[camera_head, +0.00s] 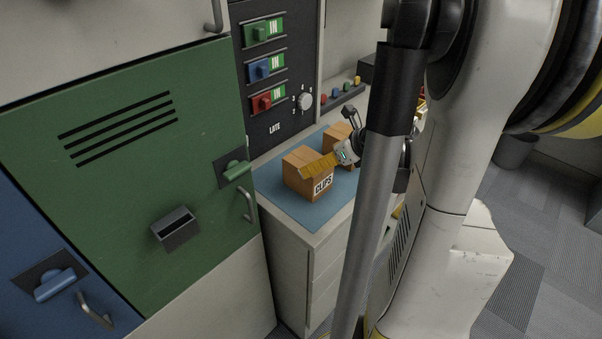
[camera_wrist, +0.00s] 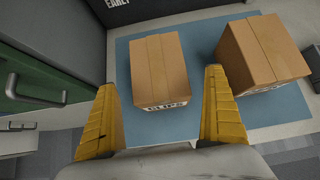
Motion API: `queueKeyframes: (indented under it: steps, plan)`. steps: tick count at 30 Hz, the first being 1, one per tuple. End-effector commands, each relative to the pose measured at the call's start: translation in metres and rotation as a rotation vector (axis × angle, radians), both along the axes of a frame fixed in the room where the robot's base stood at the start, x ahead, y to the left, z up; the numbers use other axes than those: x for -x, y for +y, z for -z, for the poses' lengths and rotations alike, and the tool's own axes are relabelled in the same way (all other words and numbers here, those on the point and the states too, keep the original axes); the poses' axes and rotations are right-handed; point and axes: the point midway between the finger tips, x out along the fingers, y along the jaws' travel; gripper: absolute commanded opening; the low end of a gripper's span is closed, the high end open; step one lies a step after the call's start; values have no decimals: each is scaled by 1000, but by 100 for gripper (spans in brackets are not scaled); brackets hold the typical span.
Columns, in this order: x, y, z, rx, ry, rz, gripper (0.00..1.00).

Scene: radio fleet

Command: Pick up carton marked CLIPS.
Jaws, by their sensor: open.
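The carton marked CLIPS (camera_head: 300,176) is a brown box on a blue mat (camera_head: 274,187) on the counter. In the wrist view the CLIPS carton (camera_wrist: 159,66) lies between and ahead of my two yellow fingers, its label partly visible at its near edge. My gripper (camera_head: 322,168) is open; in the wrist view the gripper (camera_wrist: 162,100) has one finger on each side of the carton's near end, with gaps showing. A second brown carton (camera_wrist: 262,52) stands to the right, close to my right finger. It also shows behind the gripper in the head view (camera_head: 334,138).
A dark panel (camera_head: 275,75) with green, blue and red switches and a knob (camera_head: 304,101) rises behind the counter. A green cabinet door (camera_head: 140,200) with a handle stands at the left. A dark object (camera_wrist: 313,60) sits at the wrist view's right edge.

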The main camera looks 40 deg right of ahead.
Motion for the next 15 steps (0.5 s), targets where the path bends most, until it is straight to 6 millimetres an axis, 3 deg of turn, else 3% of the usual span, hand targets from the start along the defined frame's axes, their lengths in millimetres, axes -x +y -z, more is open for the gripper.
queueKeyframes:
  steps: [7,15]
  plan:
    - [-14,2,13,1,1,-2,100]
    - [-45,4,39,2,0,-4,100]
